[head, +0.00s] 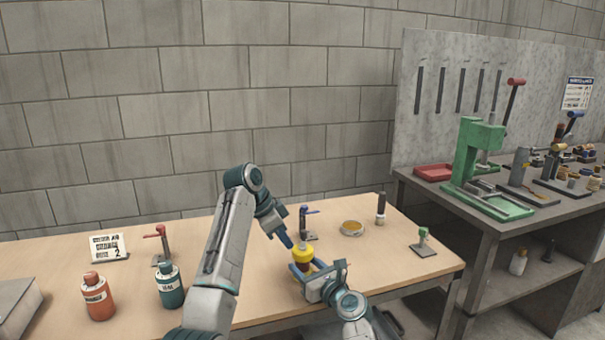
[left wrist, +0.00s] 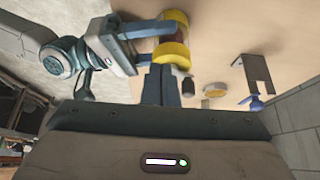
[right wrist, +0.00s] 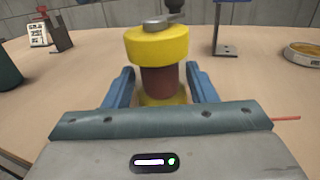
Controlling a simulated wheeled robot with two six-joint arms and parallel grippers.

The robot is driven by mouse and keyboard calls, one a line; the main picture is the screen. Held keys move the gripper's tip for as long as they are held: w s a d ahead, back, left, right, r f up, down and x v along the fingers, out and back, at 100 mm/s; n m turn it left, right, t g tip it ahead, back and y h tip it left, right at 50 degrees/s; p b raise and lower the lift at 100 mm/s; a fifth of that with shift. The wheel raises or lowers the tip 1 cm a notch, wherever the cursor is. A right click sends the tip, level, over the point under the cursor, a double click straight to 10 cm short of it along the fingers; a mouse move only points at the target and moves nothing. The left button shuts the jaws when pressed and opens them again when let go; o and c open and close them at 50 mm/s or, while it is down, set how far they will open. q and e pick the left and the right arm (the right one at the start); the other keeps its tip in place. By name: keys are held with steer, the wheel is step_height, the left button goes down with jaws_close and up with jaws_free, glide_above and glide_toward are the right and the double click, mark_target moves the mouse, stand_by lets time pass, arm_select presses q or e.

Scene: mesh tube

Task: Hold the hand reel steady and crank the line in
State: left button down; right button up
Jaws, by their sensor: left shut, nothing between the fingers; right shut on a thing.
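The hand reel (head: 303,254) stands on the wooden table, with yellow flanges and a red-brown core. The right wrist view shows its yellow top flange (right wrist: 158,43) with a grey crank on top. My right gripper (head: 304,270) is shut on the reel, its blue fingers (right wrist: 160,85) on either side of the core. My left gripper (head: 287,242) is shut and empty, its fingertips close to the reel's top. In the left wrist view its fingers (left wrist: 160,85) reach toward the yellow flange (left wrist: 172,54); I cannot tell if they touch the crank.
Behind the reel stand a blue-topped post (head: 304,222), a yellow dish (head: 352,228) and a dark bottle (head: 381,208). A green-handled tool (head: 422,240) is at the right. Orange (head: 97,296) and teal (head: 170,286) bottles stand at the left. A thin red strand (right wrist: 286,118) shows beside my right gripper.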

arm_select(q)
steer(key=shift+w+a, duration=0.2)
steer(key=shift+w, duration=0.1)
stand_by(0.4)
steer(key=shift+w+a, duration=0.2)
steer(key=shift+w, duration=0.35)
steer(key=shift+w+a, duration=0.15)
steer(key=shift+w, duration=0.35)
steer(key=shift+w, duration=0.35)
steer(key=shift+a, duration=0.1)
step_height(320, 180, up, 6)
steer(key=shift+a, duration=0.3)
stand_by(0.5)
